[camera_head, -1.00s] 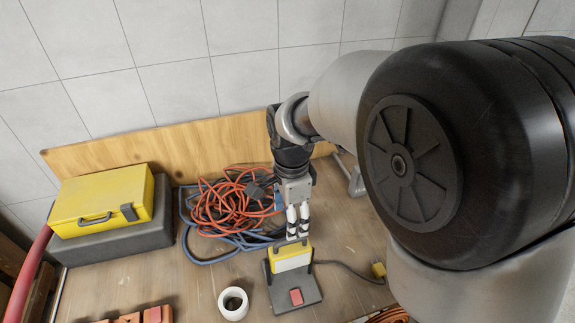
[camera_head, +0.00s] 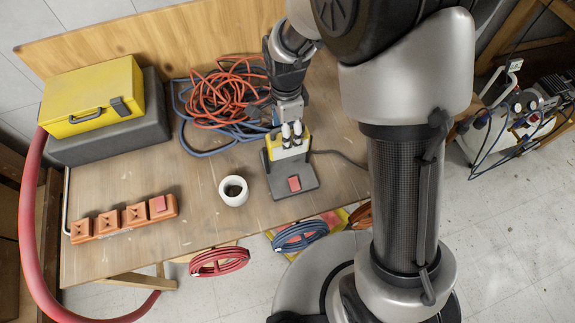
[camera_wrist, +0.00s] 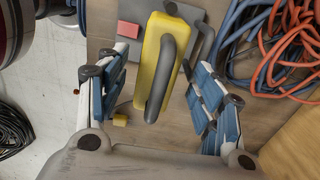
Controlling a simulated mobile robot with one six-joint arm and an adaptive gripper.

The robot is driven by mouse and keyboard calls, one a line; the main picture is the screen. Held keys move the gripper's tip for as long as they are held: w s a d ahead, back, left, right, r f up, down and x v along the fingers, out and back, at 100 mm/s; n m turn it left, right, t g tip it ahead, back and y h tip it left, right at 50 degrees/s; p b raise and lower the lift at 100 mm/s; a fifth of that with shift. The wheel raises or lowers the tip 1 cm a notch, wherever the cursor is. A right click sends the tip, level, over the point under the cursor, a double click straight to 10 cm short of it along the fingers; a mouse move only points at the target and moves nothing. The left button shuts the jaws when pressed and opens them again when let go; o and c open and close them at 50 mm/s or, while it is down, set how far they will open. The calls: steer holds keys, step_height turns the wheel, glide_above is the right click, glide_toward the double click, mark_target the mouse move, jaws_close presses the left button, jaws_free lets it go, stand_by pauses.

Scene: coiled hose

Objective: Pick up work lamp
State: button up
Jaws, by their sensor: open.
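The work lamp stands on the bench, with a yellow body (camera_head: 290,153) on a dark grey base bearing a small red block. In the wrist view, its yellow body (camera_wrist: 154,60) and dark grey handle lie between the fingers. My gripper (camera_head: 292,136) is just over the lamp's top, its fingertips overlapping the yellow body in the head view. In the wrist view, my gripper (camera_wrist: 155,65) is open, with one blue-padded finger on each side of the lamp. Gaps show on both sides, and the fingers do not appear to grip it.
Orange and blue hoses (camera_head: 228,97) lie coiled behind the lamp. A yellow toolbox (camera_head: 92,98) sits on a grey case at the left. A white cup (camera_head: 233,192) stands left of the lamp's base. Orange blocks (camera_head: 135,214) lie front left. Bare bench lies between.

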steer(key=f, duration=0.2)
steer(key=f+b, duration=0.1)
steer(key=f, duration=0.1)
steer(key=shift+d+f, duration=0.2)
steer(key=shift+f, duration=0.15)
steer(key=shift+r, duration=0.1)
steer(key=shift+c, duration=0.5)
jaws_close()
